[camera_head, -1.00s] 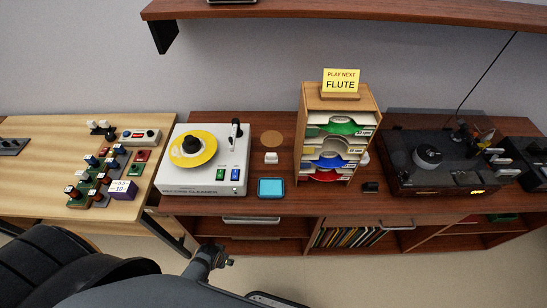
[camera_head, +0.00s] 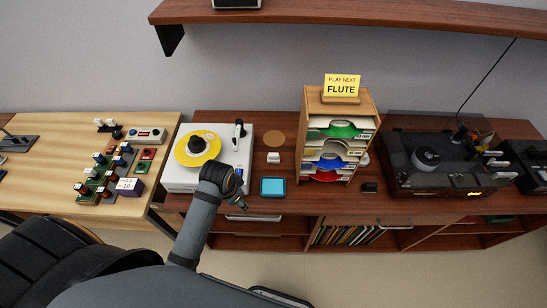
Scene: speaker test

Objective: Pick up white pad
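A small white block (camera_head: 273,157), which looks like the white pad, lies on the dark wood cabinet top, between the record cleaner and the record rack, just in front of a round brown disc. My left arm reaches up from the bottom. Its gripper (camera_head: 241,204) is over the front right corner of the record cleaner, left of and a little nearer than the blue-topped tray. It is apart from the white block. Its fingers are too small and dark to tell open from shut. My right gripper is not in view.
The white record cleaner (camera_head: 180,178) with a yellow-labelled disc stands at left. A blue-topped tray (camera_head: 272,187) lies in front of the white block. The wooden record rack (camera_head: 312,94) stands to the right. A turntable (camera_head: 440,175) is farther right. A shelf (camera_head: 350,22) hangs above.

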